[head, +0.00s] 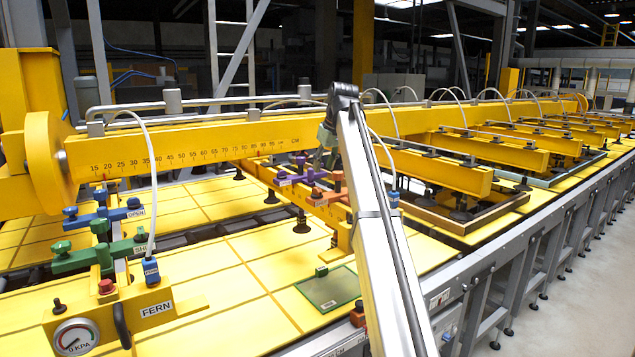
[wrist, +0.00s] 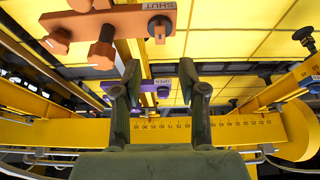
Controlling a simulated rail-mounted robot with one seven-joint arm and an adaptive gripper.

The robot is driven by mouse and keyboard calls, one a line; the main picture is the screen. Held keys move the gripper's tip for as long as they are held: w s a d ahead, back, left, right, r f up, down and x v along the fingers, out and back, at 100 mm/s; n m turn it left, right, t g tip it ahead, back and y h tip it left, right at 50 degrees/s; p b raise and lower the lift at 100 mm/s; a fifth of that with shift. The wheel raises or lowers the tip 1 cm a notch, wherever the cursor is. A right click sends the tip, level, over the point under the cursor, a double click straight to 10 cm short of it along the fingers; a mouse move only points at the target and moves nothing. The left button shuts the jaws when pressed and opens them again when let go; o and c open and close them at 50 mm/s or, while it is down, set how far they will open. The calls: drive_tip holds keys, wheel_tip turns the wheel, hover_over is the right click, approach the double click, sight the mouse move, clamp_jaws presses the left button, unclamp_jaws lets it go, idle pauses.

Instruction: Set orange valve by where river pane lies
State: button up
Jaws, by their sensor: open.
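The orange valve (head: 322,197) sits on the crossbar under the yellow beam in the head view, partly hidden behind my arm. In the wrist view the orange valve (wrist: 130,20) is at the top, with knobs and a SHUT label by a small pointer. My gripper (head: 326,158) is just above the valves; in the wrist view its fingers (wrist: 160,80) are apart with nothing between them, and the orange valve is beyond their tips. A purple valve (wrist: 152,98) marked OPEN is behind the fingers. No pane with a readable river label shows.
A green-edged pane (head: 330,290) lies on the yellow table at the front. A brown-framed pane (head: 475,222) is under the suction cups at right. Blue (head: 105,214) and green (head: 98,254) valves stand at left near the FERN box (head: 150,310). The ruled beam (head: 200,151) runs across.

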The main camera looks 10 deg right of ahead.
sight(317, 188)
drive_tip(key=p+x, duration=0.3)
drive_tip(key=x, duration=0.6)
drive_tip(key=shift+f, duration=0.1)
clamp_jaws()
